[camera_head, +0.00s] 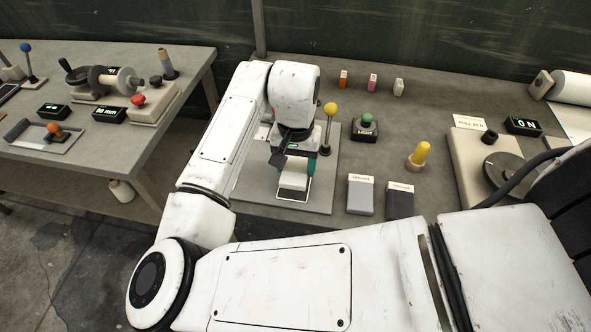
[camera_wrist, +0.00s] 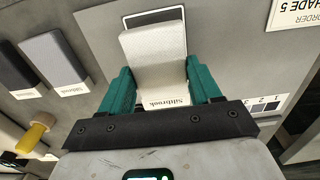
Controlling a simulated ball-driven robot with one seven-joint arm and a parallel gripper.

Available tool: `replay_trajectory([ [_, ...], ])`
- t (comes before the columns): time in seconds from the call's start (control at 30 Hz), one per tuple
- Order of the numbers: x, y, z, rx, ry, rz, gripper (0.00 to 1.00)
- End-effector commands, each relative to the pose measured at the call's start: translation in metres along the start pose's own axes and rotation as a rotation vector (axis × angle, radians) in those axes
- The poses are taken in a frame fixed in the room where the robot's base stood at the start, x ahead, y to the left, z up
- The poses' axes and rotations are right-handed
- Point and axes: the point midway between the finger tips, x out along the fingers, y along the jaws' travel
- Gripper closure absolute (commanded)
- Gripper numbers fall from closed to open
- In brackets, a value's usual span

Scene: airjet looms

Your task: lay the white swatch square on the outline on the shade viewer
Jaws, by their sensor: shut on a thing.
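The white swatch (camera_wrist: 153,55), a pale block with a printed "Siltbrook" label at its near end, is between the green fingers of my gripper (camera_wrist: 158,75) in the wrist view. My gripper is shut on its sides. In the head view, the swatch (camera_head: 294,182) shows below my gripper (camera_head: 295,171), over the grey plate of the shade viewer (camera_head: 250,190). The thin white outline (camera_wrist: 154,13) shows past the swatch's far end, and the swatch covers most of it. The swatch looks slightly turned to the outline. I cannot tell whether it touches the plate.
A grey swatch (camera_head: 360,196) and a dark swatch (camera_head: 400,203) lie right of the viewer. A yellow-knobbed lever (camera_head: 330,112) stands at the plate's back right. A green button box (camera_head: 366,130) and a yellow peg (camera_head: 420,155) are farther right.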

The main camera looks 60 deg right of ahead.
Motion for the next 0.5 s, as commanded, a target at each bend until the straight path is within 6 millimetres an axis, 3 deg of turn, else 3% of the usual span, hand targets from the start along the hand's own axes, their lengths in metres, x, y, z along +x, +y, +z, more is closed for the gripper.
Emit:
replay_trajectory([
  [0.23, 0.030, -0.001, -0.001, 0.000, -0.002, 0.001, 0.68],
  [0.5, 0.032, -0.001, -0.001, 0.000, -0.001, 0.000, 0.68],
])
